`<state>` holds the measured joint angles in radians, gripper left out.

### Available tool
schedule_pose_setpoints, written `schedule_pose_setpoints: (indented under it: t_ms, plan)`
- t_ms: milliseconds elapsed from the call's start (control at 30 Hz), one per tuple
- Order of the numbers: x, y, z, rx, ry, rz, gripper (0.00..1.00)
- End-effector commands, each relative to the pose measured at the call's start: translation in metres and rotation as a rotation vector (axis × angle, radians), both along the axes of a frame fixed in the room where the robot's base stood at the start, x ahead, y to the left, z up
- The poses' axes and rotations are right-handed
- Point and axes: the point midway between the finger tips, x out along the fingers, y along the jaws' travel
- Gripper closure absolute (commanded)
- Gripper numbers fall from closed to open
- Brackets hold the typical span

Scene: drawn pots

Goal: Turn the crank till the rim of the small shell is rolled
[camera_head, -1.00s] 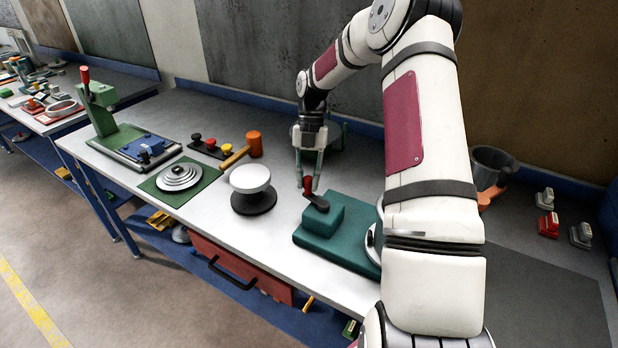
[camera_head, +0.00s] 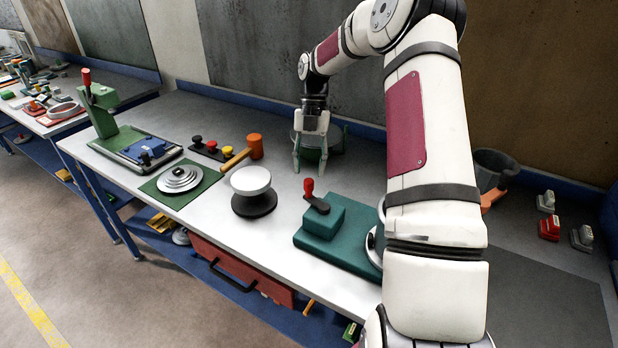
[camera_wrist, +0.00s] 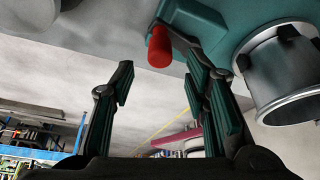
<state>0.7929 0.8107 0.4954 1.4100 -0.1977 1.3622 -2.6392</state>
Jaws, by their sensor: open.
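The crank (camera_head: 317,204) is a dark arm with an upright red knob (camera_head: 308,187), on top of the teal rolling machine (camera_head: 333,243). My gripper (camera_head: 309,167) is open and empty, just behind and above the knob, apart from it. In the wrist view, the red knob (camera_wrist: 160,47) shows beyond the open fingers, beside the teal housing (camera_wrist: 193,20). A shiny metal cylinder (camera_wrist: 283,102), perhaps the small shell, sits at the machine's right end. In the head view my arm hides most of that end, so I cannot tell the rim's state.
A dark green pot (camera_head: 335,143) stands behind my gripper. A white-topped round stand (camera_head: 251,181), an orange mallet (camera_head: 255,146), and stacked discs (camera_head: 180,178) on a green mat stand to the left. A grey pot (camera_head: 493,160) stands at the right.

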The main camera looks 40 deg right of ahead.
Motion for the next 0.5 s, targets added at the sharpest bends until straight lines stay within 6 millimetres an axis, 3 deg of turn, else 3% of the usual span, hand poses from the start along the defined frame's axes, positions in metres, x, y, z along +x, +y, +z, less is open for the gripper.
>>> schedule_pose_setpoints:
  t_ms: [233, 500]
  plan:
    - [0.014, -0.014, 0.045, -0.001, -0.003, 0.000, 0.58]
    - [0.020, -0.020, 0.068, -0.001, -0.001, 0.000, 0.58]
